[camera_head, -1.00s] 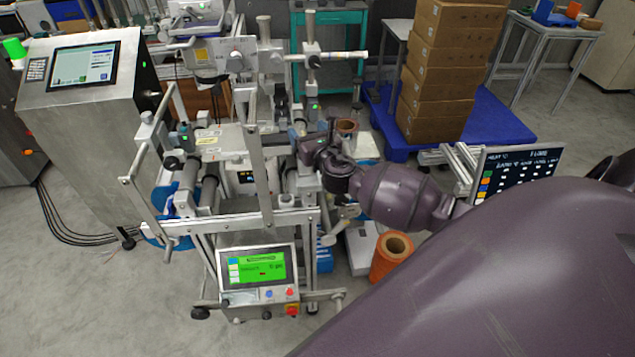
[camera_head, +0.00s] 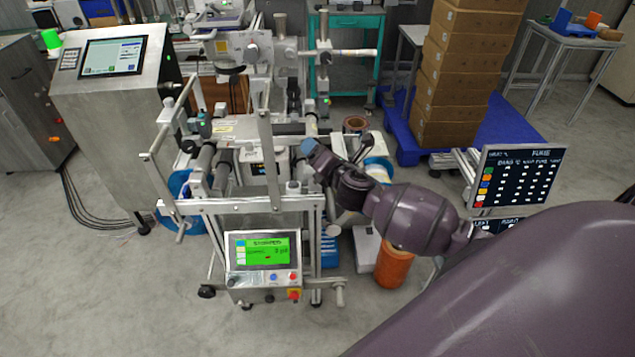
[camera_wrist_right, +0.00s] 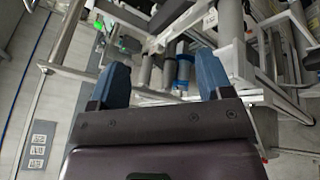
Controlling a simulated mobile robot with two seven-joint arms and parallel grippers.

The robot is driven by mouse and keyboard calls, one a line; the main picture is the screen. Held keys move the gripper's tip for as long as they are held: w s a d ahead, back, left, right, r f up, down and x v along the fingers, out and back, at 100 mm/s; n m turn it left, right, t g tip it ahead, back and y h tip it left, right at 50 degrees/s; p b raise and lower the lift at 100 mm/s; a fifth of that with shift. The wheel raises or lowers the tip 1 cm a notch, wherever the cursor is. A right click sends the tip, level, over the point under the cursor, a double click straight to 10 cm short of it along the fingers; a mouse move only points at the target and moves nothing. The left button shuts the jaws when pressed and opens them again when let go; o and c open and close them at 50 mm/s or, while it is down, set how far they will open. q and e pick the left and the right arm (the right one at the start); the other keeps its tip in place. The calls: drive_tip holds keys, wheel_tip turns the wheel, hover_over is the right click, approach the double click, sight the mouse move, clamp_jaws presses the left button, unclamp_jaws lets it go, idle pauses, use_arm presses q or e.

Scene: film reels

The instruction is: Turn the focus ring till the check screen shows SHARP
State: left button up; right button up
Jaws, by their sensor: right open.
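My right gripper (camera_head: 312,150) reaches in from the right beside the metal roller machine (camera_head: 240,205). Its two blue fingers stand wide apart with nothing between them in the right wrist view (camera_wrist_right: 162,82). Machine rails and rollers lie beyond the fingers. I cannot pick out a focus ring for certain in either view. A control panel with a green screen (camera_head: 263,251) is on the machine's front; its heading looks like STOPPED. No screen legibly shows SHARP. My left gripper is not in view.
A steel console with a lit screen (camera_head: 112,56) stands at the left. Stacked brown boxes (camera_head: 450,100) sit on a blue pallet (camera_head: 500,128). An orange roll (camera_head: 394,268) stands on the floor below my right arm. A dark display board (camera_head: 520,175) is at the right.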

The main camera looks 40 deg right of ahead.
drive_tip(key=s+a+f+m+g+y, duration=0.1)
drive_tip(key=s+a+f+m, duration=0.2)
drive_tip(key=m, duration=0.3)
drive_tip(key=shift+s+a+f+m+b, duration=0.3)
drive_tip(key=shift+f+m+b, duration=0.15)
drive_tip(key=shift+f, duration=0.2)
drive_tip(key=s+a+f+m+g, duration=0.1)
drive_tip(key=s+a+f+m, duration=0.1)
drive_tip(key=s+f+m, duration=0.2)
drive_tip(key=s+a+f+m+g, duration=0.1)
drive_tip(key=s+a+f+m, duration=0.1)
drive_tip(key=s+f+m, duration=0.2)
drive_tip(key=s+a+f+m+g+y, duration=0.1)
drive_tip(key=s+a+f+m, duration=0.2)
drive_tip(key=s+m, duration=0.6)
drive_tip(key=s+f, duration=0.2)
drive_tip(key=s, duration=0.4)
drive_tip(key=shift+s+g, duration=0.2)
drive_tip(key=shift+g, duration=0.2)
